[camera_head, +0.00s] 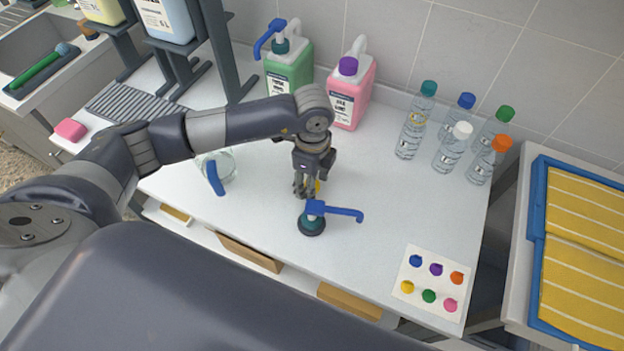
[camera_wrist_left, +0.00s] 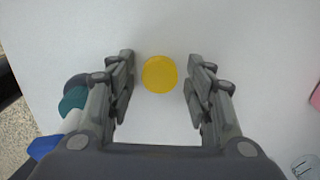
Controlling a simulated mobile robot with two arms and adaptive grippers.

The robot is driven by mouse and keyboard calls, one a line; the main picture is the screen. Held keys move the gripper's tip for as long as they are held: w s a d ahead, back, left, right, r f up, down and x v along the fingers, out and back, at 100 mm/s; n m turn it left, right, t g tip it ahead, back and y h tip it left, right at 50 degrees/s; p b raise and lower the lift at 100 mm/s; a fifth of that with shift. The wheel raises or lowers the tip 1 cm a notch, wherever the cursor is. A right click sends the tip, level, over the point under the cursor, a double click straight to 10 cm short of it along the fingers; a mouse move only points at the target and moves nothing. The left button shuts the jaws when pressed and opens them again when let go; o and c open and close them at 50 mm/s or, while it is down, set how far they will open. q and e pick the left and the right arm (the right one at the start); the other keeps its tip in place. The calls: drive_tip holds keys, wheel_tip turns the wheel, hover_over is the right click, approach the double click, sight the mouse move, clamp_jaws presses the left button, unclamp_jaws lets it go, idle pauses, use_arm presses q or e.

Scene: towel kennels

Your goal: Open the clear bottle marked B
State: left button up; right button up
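Several clear bottles stand upright at the back right: teal cap (camera_head: 415,120), blue cap (camera_head: 456,120), green cap (camera_head: 493,128), white cap (camera_head: 450,150) and orange cap (camera_head: 486,160). Their markings are too small to read, so I cannot tell which is B. My left gripper (camera_head: 303,192) points down over the counter, away from these bottles. In the left wrist view its fingers (camera_wrist_left: 160,90) are open, with a round yellow disc, like a cap (camera_wrist_left: 160,74), between them and apart from both. My right gripper is not in view.
A blue-and-teal pump head (camera_head: 314,222) lies on the counter just in front of my left gripper. Green (camera_head: 289,68) and pink (camera_head: 352,92) jugs stand behind. A glass vessel (camera_head: 228,165) is left. A colour-dot card (camera_head: 424,262) lies front right. Mid-right counter is clear.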

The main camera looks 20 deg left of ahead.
use_arm(q)
drive_tip(key=shift+r, duration=0.1)
drive_tip(key=shift+r, duration=0.2)
wheel_tip(320, 180, up, 12)
drive_tip(key=b, duration=0.1)
idle(0.3)
drive_tip(key=shift+f, duration=0.2)
